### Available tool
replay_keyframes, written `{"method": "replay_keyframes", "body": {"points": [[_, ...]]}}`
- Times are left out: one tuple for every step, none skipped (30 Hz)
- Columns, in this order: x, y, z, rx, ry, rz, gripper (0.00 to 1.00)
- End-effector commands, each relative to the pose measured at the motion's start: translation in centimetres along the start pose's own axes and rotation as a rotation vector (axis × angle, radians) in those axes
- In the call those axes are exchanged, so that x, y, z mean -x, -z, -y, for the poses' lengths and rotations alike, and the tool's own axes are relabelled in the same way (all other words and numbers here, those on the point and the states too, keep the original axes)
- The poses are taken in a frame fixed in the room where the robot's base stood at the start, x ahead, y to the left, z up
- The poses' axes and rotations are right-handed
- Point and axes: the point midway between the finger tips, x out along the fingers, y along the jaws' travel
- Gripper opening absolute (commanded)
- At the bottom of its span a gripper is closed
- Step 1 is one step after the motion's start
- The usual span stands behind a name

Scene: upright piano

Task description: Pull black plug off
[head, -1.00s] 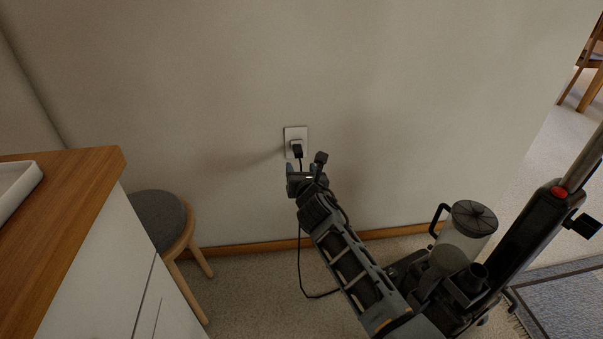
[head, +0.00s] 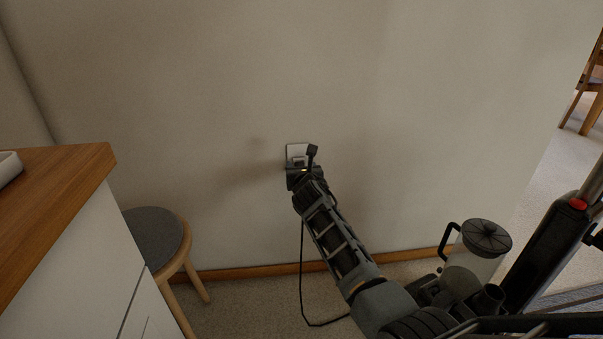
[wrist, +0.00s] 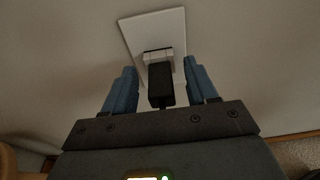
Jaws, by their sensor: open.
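The black plug (wrist: 160,84) sits in the white wall outlet (wrist: 153,27) in the wrist view. My gripper (wrist: 162,84) is open, with one blue finger on each side of the plug. A gap shows between each finger and the plug. In the head view my gripper (head: 303,167) is in front of the outlet (head: 298,150) and hides the plug. The black cord (head: 301,270) hangs from behind my gripper down to the floor.
A round grey stool (head: 157,240) stands by the wall at left, beside a white cabinet with a wooden top (head: 60,190). An upright vacuum cleaner with a clear canister (head: 478,255) stands at right. The wall around the outlet is bare.

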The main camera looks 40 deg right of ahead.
Motion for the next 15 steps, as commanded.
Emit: {"method": "replay_keyframes", "body": {"points": [[-0.02, -0.03, 0.0, 0.0, 0.0, 0.0, 0.57], [-0.02, -0.04, 0.0, 0.0, 0.0, 0.0, 0.57], [-0.01, -0.04, 0.0, 0.0, 0.0, 0.0, 0.57], [0.0, -0.05, 0.0, 0.0, 0.0, 0.0, 0.57], [0.0, -0.05, 0.0, 0.0, 0.0, 0.0, 0.57], [0.0, -0.04, -0.01, 0.0, 0.0, 0.0, 0.56], [0.0, -0.04, -0.01, 0.0, 0.0, 0.0, 0.54], [0.01, -0.04, -0.01, 0.0, 0.0, 0.0, 0.51], [0.01, -0.04, -0.01, 0.0, 0.0, 0.0, 0.47], [0.01, -0.04, -0.01, 0.0, 0.0, 0.0, 0.44], [0.01, -0.04, -0.01, 0.0, 0.0, 0.0, 0.41], [0.01, -0.04, -0.01, 0.0, 0.0, 0.0, 0.37], [0.01, -0.04, -0.01, 0.0, 0.0, 0.0, 0.34], [0.01, -0.04, -0.01, 0.0, 0.0, 0.0, 0.32], [0.02, -0.04, -0.01, 0.0, 0.0, 0.0, 0.28]]}}
